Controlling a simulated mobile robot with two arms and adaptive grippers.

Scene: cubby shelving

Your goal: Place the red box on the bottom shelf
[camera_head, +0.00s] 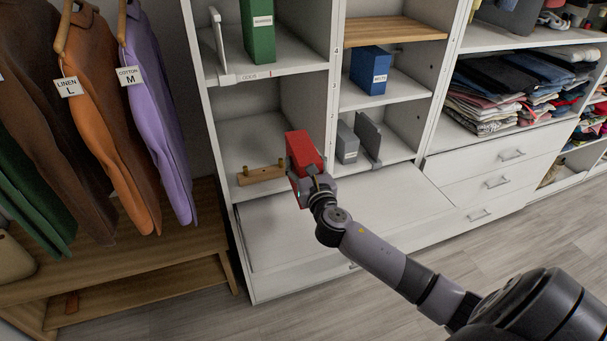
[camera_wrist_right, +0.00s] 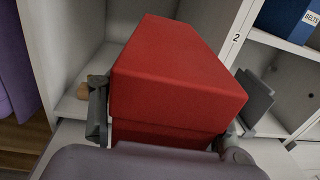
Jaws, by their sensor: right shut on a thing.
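The red box (camera_head: 303,150) is in my right gripper (camera_head: 306,183), in front of the lower left cubby (camera_head: 246,137). In the right wrist view the red box (camera_wrist_right: 178,80) fills the middle, with a gripper finger (camera_wrist_right: 97,108) on its left side and another at its lower right. The right gripper is shut on it. The box looks tilted slightly in the head view. The lower left cubby's floor holds a wooden piece with pegs (camera_head: 262,175), just left of the box. I cannot tell whether the box touches the cubby floor. My left gripper does not show.
A grey box (camera_head: 347,143) and a dark grey bookend (camera_head: 368,137) stand in the cubby to the right. A blue box (camera_head: 369,70) and a green box (camera_head: 258,30) stand higher. A divider separates the columns. A white surface (camera_head: 330,215) juts out below. Clothes hang at left.

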